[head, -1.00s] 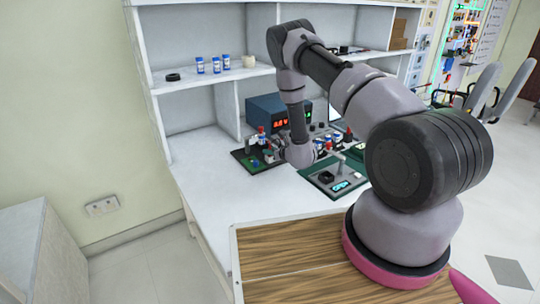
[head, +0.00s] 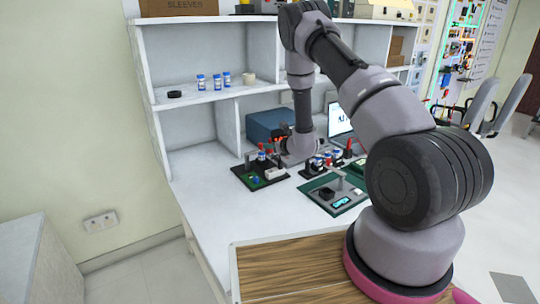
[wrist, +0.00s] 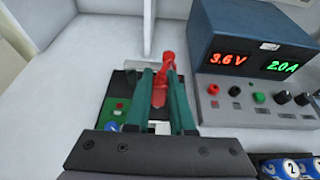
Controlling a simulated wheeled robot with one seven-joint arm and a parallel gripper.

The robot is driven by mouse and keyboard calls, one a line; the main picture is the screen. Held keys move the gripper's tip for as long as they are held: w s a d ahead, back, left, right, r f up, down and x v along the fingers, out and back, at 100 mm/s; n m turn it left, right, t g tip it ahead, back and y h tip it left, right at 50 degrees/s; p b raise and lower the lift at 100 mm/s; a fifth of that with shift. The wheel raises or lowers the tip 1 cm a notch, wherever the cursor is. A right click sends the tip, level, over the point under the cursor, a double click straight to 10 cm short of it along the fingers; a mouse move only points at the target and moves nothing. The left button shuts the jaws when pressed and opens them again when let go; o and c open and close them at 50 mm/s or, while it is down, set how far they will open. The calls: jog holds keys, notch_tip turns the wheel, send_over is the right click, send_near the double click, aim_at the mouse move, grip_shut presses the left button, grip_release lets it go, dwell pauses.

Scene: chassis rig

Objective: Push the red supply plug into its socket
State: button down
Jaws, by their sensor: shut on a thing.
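My gripper (wrist: 160,76) is shut on the red plug (wrist: 164,62) in the wrist view; its two teal fingers sit on either side of it. The plug's top rises above the fingertips, and a red pointed part shows between them. A dark board with a green panel (wrist: 117,107) lies below and behind the fingers. In the head view the board (head: 258,178) lies on the bench beside my wrist. The plug's socket cannot be made out, and whether the plug touches the board cannot be told.
A blue power supply (wrist: 259,42) reading 3.6 V and 2.0 A stands close on the right, with terminals and knobs on its front. A second green board (head: 334,194) lies to the right on the bench (head: 215,208). The bench's front left is clear.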

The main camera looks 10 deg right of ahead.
jog(key=w+d, duration=0.9)
jog(key=w, duration=0.4)
jog(key=shift+w+r, duration=0.4)
jog(key=shift+f, duration=2.85)
jog(key=shift+f, duration=0.35)
jog(key=shift+f, duration=0.3)
jog(key=shift+f, duration=0.75)
jog(key=c, duration=0.7)
grip_release()
